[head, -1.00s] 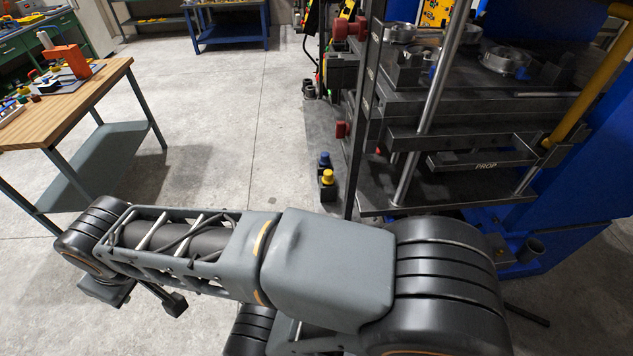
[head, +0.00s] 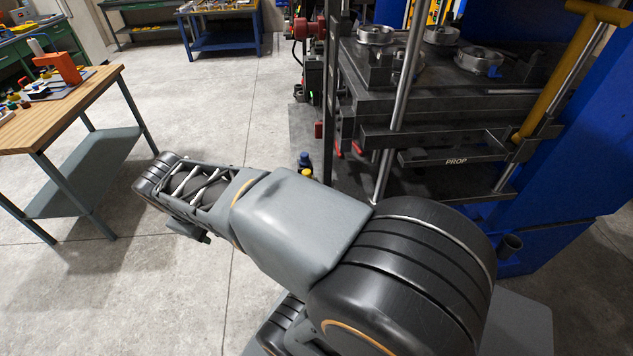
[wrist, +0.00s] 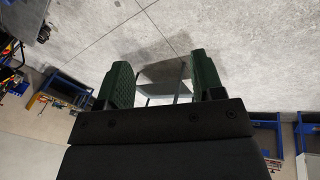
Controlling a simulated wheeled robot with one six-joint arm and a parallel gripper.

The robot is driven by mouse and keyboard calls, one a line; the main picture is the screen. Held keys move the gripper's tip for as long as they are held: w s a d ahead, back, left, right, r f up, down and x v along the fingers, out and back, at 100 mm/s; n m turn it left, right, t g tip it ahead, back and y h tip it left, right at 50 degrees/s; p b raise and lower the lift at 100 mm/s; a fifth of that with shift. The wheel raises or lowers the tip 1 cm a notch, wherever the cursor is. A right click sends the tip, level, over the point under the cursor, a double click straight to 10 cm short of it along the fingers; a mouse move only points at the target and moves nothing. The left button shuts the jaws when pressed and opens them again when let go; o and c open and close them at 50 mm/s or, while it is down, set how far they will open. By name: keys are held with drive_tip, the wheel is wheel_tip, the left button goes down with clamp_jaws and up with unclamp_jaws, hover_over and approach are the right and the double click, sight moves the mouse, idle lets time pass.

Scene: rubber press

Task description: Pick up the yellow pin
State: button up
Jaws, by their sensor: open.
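A yellow pin with a T-shaped top (head: 566,72) stands tilted at the right of the press in the head view. Its lower end meets the dark bracket beside the plate marked PROP (head: 456,158). My gripper (wrist: 160,76) shows in the wrist view with its two green-padded fingers apart and nothing held between them. The wrist view shows floor and a distant table, not the pin.
The press (head: 432,92) with round metal parts on its bed fills the right side. A wooden-topped table (head: 85,98) stands at left, a blue bench (head: 222,32) at the back. Small blue and yellow buttons (head: 306,166) sit low by the press. Open floor lies between.

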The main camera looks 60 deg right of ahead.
drive_tip(key=w+d+f+n+g+h+b, duration=0.1)
drive_tip(key=d+f+n+g+h, duration=0.15)
drive_tip(key=d, duration=0.45)
drive_tip(key=w+d+f+n+g+h+b, duration=0.1)
drive_tip(key=w+d+f+n+g+h, duration=0.15)
drive_tip(key=d, duration=0.45)
drive_tip(key=n+g+h, duration=0.3)
drive_tip(key=n+h, duration=0.1)
drive_tip(key=n, duration=0.1)
approach(304, 173)
drive_tip(key=x, duration=0.6)
drive_tip(key=shift+d+r+p, duration=0.1)
drive_tip(key=shift+d+p, duration=0.2)
drive_tip(key=shift+d, duration=0.15)
drive_tip(key=shift+f+p+x, duration=0.2)
drive_tip(key=shift+p+x, duration=0.75)
drive_tip(key=shift+x, duration=2.25)
drive_tip(key=shift+s+a, duration=0.1)
drive_tip(key=shift+a, duration=0.05)
drive_tip(key=shift+c, duration=0.2)
drive_tip(key=shift+a, duration=0.1)
drive_tip(key=c, duration=1)
drive_tip(key=shift+r, duration=0.1)
